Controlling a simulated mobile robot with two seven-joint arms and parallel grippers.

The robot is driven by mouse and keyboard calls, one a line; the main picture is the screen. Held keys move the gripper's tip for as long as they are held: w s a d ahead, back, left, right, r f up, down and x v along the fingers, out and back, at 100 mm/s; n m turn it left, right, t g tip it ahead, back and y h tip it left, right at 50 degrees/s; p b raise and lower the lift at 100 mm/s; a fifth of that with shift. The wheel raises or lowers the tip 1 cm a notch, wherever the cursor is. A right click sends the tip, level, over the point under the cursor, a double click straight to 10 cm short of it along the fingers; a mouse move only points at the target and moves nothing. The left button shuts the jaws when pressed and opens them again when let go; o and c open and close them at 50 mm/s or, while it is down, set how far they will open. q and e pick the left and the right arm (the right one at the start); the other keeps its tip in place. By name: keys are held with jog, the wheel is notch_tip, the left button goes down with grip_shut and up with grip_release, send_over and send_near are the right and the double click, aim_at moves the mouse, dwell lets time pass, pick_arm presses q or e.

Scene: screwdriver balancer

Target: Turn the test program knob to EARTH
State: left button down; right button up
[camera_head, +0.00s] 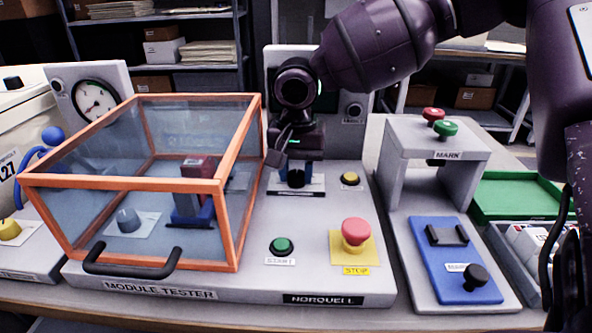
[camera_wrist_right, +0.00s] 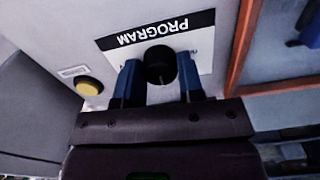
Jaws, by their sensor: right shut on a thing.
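The black test program knob (camera_head: 296,179) stands on a white plate on the module tester, to the right of the orange-framed cover. In the right wrist view the knob (camera_wrist_right: 160,65) sits between the two blue fingers, below an upside-down PROGRAM label (camera_wrist_right: 165,28). My right gripper (camera_head: 297,166) reaches down from above and is shut on the knob. In the wrist view the gripper (camera_wrist_right: 158,82) has one finger on each side of it. The position marks around the knob are partly hidden and too small to read, so its setting cannot be told. My left gripper is not in view.
The clear cover (camera_head: 221,185) with orange edges is close on the left. A yellow button (camera_head: 350,179), green START button (camera_head: 282,246) and red STOP button (camera_head: 355,232) are nearby. A grey MARK stand (camera_head: 394,180) and green tray (camera_head: 515,197) are at right.

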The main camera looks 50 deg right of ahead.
aim_at(296, 173)
jog(key=shift+m, duration=0.8)
jog(key=o, duration=0.9)
jog(key=shift+o, duration=0.2)
notch_tip(296, 173, up, 11)
jog(key=p, duration=0.2)
jog(key=shift+f, duration=0.1)
